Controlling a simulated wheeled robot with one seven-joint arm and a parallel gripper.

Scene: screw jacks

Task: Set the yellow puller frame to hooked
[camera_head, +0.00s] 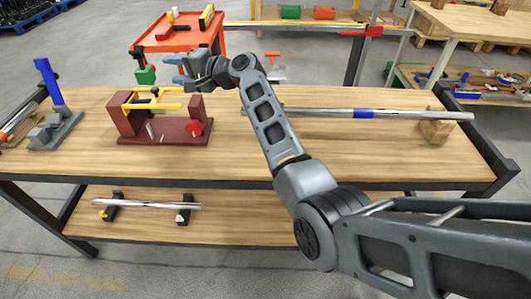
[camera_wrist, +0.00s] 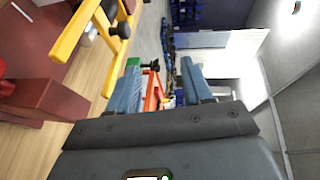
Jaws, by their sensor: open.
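The yellow puller frame (camera_head: 165,105) lies roughly level across the dark red stand (camera_head: 128,125), between its two upright posts. A small dark knob (camera_head: 155,91) shows at the frame. In the wrist view the yellow frame (camera_wrist: 75,32) fills the upper left, beside the fingers and apart from them. The dark red stand (camera_wrist: 45,105) is at the left edge there. My gripper (camera_head: 174,69) is open and empty, above and behind the stand in the head view. Its two blue-grey fingers are spread in the wrist view (camera_wrist: 158,68). Whether the frame is hooked cannot be told.
A red disc (camera_head: 194,127) is on the stand's front. A grey fixture with a blue upright (camera_head: 46,80) stands at the left. A long metal bar (camera_head: 400,115) lies at the right. An orange cart (camera_head: 150,48) is behind the wooden table (camera_head: 240,165).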

